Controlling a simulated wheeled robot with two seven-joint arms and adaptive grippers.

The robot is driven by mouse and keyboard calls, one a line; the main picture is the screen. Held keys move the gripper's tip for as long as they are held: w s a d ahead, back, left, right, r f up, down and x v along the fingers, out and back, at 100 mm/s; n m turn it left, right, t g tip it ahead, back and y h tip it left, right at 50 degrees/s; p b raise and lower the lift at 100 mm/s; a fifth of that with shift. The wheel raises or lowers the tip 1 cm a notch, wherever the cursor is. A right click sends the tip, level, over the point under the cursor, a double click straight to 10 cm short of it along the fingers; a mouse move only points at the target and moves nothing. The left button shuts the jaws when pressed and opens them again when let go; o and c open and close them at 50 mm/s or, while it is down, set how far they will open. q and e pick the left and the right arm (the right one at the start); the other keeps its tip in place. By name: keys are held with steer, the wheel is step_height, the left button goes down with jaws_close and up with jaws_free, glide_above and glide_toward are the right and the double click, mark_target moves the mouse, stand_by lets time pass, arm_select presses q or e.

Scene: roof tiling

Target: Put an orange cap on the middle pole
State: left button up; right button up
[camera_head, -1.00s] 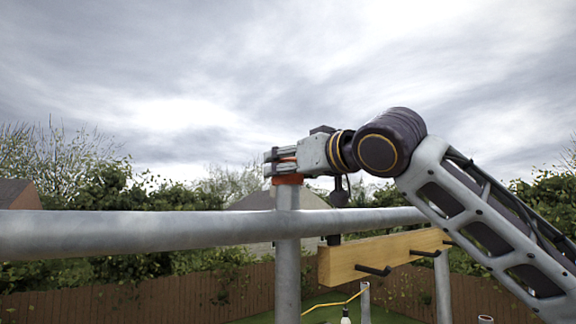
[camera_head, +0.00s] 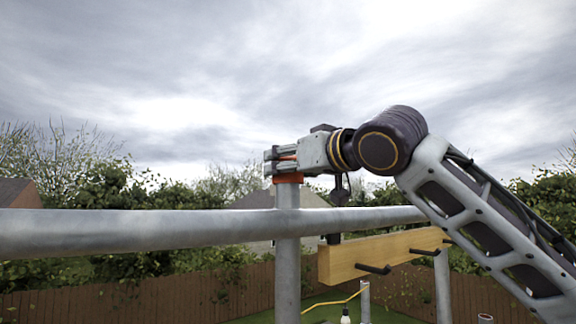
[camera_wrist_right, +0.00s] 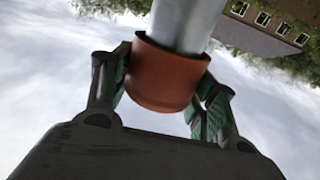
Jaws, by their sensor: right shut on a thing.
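An orange cap (camera_head: 287,178) sits at the top end of the upright middle pole (camera_head: 287,250). My right gripper (camera_head: 283,161) comes in from the right at the pole's top and is shut on the cap. In the right wrist view, the cap (camera_wrist_right: 165,75) is between the two green-padded fingers of my right gripper (camera_wrist_right: 166,88). There, the grey pole (camera_wrist_right: 187,20) runs into the cap's open end, and the cap's rim surrounds it. My left gripper does not show.
A horizontal grey rail (camera_head: 130,232) crosses at the pole below the cap. A wooden beam with black pegs (camera_head: 350,257) hangs to the right, behind the pole. Shorter poles (camera_head: 443,285) stand at lower right. A wooden fence (camera_head: 130,285) and hedges are behind. Above the rail is open sky.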

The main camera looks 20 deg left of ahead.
steer(key=shift+f+b, duration=0.45)
steer(key=shift+f, duration=0.15)
stand_by(0.8)
steer(key=o, duration=0.7)
steer(key=shift+d, duration=0.15)
steer(key=shift+b+v, duration=0.95)
steer(key=shift+v, duration=1.7)
steer(key=shift+b+v, duration=0.75)
steer(key=shift+v, duration=2.05)
